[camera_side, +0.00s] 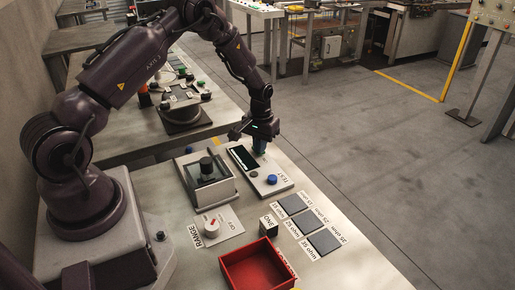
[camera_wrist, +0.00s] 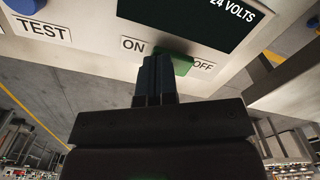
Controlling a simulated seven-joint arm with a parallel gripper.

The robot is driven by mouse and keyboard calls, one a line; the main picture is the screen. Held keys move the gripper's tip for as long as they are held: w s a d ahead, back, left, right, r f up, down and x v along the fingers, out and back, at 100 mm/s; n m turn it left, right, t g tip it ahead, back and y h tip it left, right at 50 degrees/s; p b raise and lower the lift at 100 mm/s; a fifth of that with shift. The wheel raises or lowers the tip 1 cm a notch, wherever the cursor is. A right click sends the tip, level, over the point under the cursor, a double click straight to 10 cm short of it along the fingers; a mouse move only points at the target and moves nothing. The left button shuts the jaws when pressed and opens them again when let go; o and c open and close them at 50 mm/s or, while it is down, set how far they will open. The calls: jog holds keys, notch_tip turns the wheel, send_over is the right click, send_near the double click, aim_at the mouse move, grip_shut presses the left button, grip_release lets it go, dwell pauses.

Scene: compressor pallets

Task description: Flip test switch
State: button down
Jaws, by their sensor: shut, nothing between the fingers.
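The test unit (camera_side: 241,158) stands on the near bench with a dark display and a blue button (camera_side: 271,180) by the TEST label. In the wrist view, a green switch (camera_wrist: 184,64) sits between the ON label (camera_wrist: 133,45) and the OFF label (camera_wrist: 203,67), below the display (camera_wrist: 190,20) reading "24 VOLTS". My gripper (camera_wrist: 156,58) is shut and empty, its tips over the ON-side end of the switch. Contact cannot be told. In the side view, my gripper (camera_side: 259,150) points down at the unit's far end and hides the switch.
A meter box with a black knob (camera_side: 206,165) stands left of the unit. A RANGE dial (camera_side: 212,227), a red tray (camera_side: 258,270), a small block (camera_side: 268,223) and several dark labelled pads (camera_side: 309,222) lie nearer. The bench's right front is clear.

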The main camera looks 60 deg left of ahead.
jog(key=shift+r, duration=3.45)
jog(key=s+d+r+m+t, duration=0.2)
jog(key=s+d+r+m, duration=0.1)
jog(key=s+d+r, duration=0.6)
jog(key=s+d+r+m+t, duration=0.3)
jog(key=s+d+r, duration=0.5)
jog(key=s+r, duration=0.6)
notch_tip(320, 180, up, 3)
jog(key=shift+s+d+f+t, duration=0.2)
jog(key=shift+s+d+t, duration=0.1)
jog(key=shift+d, duration=0.1)
